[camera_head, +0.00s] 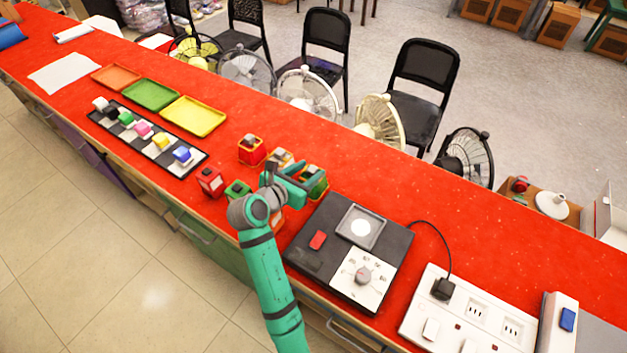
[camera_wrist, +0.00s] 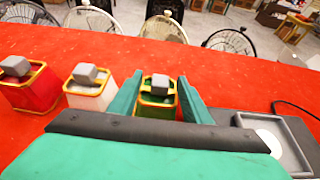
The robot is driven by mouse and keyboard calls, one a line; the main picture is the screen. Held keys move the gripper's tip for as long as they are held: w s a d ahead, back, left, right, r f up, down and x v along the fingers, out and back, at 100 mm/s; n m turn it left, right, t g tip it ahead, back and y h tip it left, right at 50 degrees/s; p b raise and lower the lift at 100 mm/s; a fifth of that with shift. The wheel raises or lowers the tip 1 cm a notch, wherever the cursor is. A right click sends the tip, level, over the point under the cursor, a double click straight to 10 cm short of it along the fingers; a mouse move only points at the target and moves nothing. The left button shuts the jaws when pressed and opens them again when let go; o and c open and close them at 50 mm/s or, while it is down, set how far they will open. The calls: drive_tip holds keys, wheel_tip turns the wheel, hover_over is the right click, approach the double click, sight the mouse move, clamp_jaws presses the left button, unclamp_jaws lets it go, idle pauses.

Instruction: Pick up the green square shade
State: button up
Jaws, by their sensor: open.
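A green square shade with a yellow rim and a grey knob on top stands on the red counter; it shows in the wrist view (camera_wrist: 157,108) between my two fingers. In the head view it (camera_head: 316,186) is partly hidden by my gripper (camera_head: 297,184). My gripper (camera_wrist: 158,98) is open, with one finger on each side of the shade; whether either finger touches it I cannot tell. A second green square piece (camera_head: 238,189) stands to the left of my arm in the head view.
A red shade (camera_wrist: 36,88) and a white shade (camera_wrist: 90,88), both yellow-rimmed, stand left of my fingers. Another red piece (camera_head: 210,181) stands nearer the front edge. A black control box (camera_head: 325,262) lies close on the right, with a white socket panel (camera_head: 455,325) beyond.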

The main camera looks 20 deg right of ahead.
clamp_jaws()
idle(0.3)
